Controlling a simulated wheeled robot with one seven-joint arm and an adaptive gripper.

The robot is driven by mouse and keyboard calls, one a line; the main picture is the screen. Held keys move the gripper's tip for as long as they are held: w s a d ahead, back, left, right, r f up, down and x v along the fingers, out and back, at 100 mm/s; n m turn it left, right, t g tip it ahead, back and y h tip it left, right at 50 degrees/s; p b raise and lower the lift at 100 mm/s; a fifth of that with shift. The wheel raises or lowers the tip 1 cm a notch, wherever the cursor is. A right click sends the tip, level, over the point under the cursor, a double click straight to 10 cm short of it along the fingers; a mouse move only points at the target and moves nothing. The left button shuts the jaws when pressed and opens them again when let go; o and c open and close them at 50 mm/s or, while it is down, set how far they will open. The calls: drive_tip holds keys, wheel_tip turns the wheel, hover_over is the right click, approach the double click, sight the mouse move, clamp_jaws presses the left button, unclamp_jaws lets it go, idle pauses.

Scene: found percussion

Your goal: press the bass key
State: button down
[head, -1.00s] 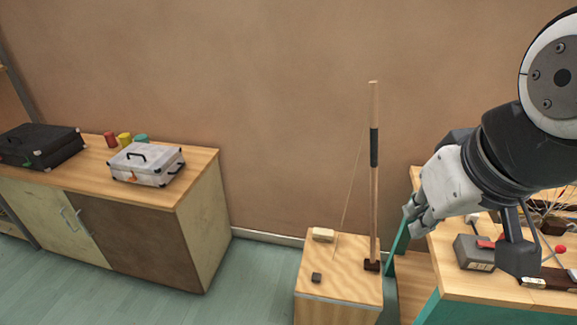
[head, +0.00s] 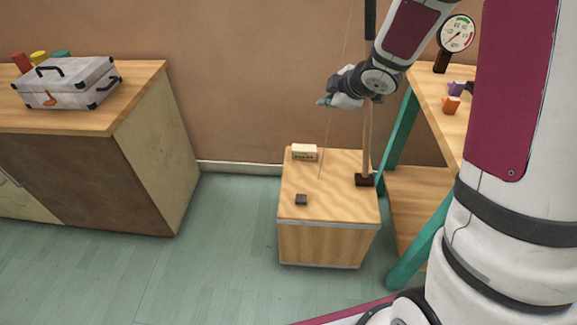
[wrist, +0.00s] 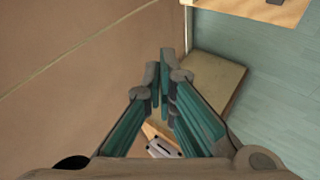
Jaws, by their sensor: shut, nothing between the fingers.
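The bass is a wooden box (head: 330,240) with an upright staff (head: 367,140) and a thin string. A small dark block (head: 301,199) sits near the front left of its top; it looks like the key, though no label shows. It is partly visible at the top edge of the wrist view (wrist: 275,2). A cream block (head: 304,152) with small markings sits at the back left. My gripper (head: 322,102) is shut and empty, in the air above the back of the box, pointing left. My gripper's fingers meet in the wrist view (wrist: 167,55). My arm hides part of the staff.
A teal-legged workbench (head: 425,90) with a dial gauge (head: 457,35) stands close on the right. A cabinet (head: 90,175) with a white case (head: 68,83) stands at left. The string crosses near my gripper. The floor between cabinet and box is clear.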

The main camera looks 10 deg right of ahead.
drive_tip(key=a+f+n+g+y+b, duration=0.1)
drive_tip(key=a+f+n+y+b, duration=0.15)
drive_tip(key=f, duration=0.55)
drive_tip(key=a+f+n+g+y+b, duration=0.1)
drive_tip(key=f+b, duration=0.2)
drive_tip(key=f, duration=0.6)
drive_tip(key=n+g+y+b, duration=0.1)
drive_tip(key=n+y+b, duration=0.1)
hover_over(301, 199)
wheel_tip(301, 199, down, 8)
drive_tip(key=shift+r, duration=0.15)
drive_tip(key=shift+s+b, duration=0.1)
drive_tip(key=shift+b, duration=0.2)
wheel_tip(301, 199, down, 8)
drive_tip(key=b, duration=0.6)
drive_tip(key=shift+r+b, duration=0.15)
drive_tip(key=shift+b, duration=0.15)
drive_tip(key=shift+f+b, duration=0.3)
drive_tip(key=shift+f, duration=0.25)
drive_tip(key=shift+f, duration=0.1)
drive_tip(key=shift+f, duration=0.3)
